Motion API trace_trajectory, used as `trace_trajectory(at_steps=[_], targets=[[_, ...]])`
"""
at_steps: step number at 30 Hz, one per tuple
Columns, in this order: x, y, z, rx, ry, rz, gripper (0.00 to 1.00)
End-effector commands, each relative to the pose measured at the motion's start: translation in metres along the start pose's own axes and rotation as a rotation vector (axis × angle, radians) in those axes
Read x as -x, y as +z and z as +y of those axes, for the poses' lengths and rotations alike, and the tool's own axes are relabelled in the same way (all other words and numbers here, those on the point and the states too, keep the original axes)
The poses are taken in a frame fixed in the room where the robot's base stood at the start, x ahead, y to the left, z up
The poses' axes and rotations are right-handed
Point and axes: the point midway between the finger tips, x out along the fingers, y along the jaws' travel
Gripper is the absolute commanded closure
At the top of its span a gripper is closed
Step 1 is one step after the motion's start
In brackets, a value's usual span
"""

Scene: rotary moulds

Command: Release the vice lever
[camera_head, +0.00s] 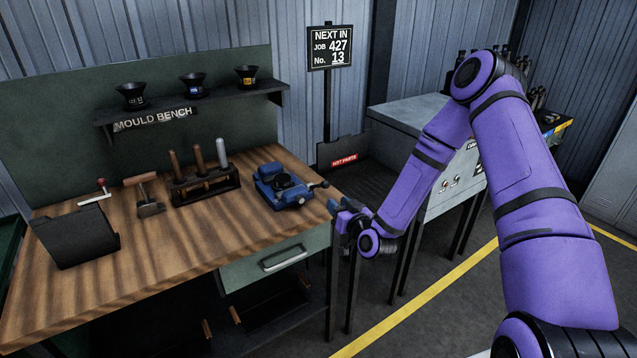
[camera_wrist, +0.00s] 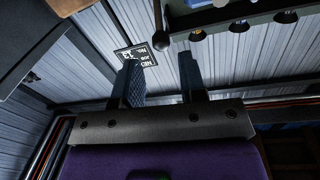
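The blue vice (camera_head: 288,196) sits on the right end of the wooden bench, with a dark round piece on top of it. Its lever (camera_head: 318,186) sticks out to the right, towards my gripper (camera_head: 340,208), which is just off the bench's right edge. In the wrist view my gripper (camera_wrist: 161,65) has its two fingers apart with nothing between them. A dark ball-ended rod, apparently the vice lever (camera_wrist: 160,40), shows just past the fingertips, in line with the gap. I cannot tell any contact.
A tool rack (camera_head: 205,187), a mallet (camera_head: 148,197) and a black box (camera_head: 75,237) stand on the bench (camera_head: 180,245). A shelf (camera_head: 205,105) holds several dark cups. A sign post (camera_head: 328,100) stands behind the bench; a grey cabinet (camera_head: 410,112) is on the right.

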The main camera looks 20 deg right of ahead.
Motion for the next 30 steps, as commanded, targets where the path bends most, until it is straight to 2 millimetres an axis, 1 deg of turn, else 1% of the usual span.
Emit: trace_trajectory(at_steps=[4, 7, 11, 15, 21, 25, 30], targets=[[-0.001, 0.004, 0.001, -0.012, 0.010, 0.019, 0.62], [-0.009, 0.003, 0.001, -0.012, 0.010, 0.021, 0.62], [-0.028, 0.002, 0.001, -0.012, 0.009, 0.021, 0.62], [-0.054, 0.002, 0.001, -0.012, 0.010, 0.022, 0.62], [-0.085, 0.002, 0.002, -0.012, 0.009, 0.019, 0.62], [-0.099, 0.002, 0.001, -0.012, 0.008, 0.019, 0.62], [-0.106, 0.001, 0.002, -0.012, 0.009, 0.018, 0.62]])
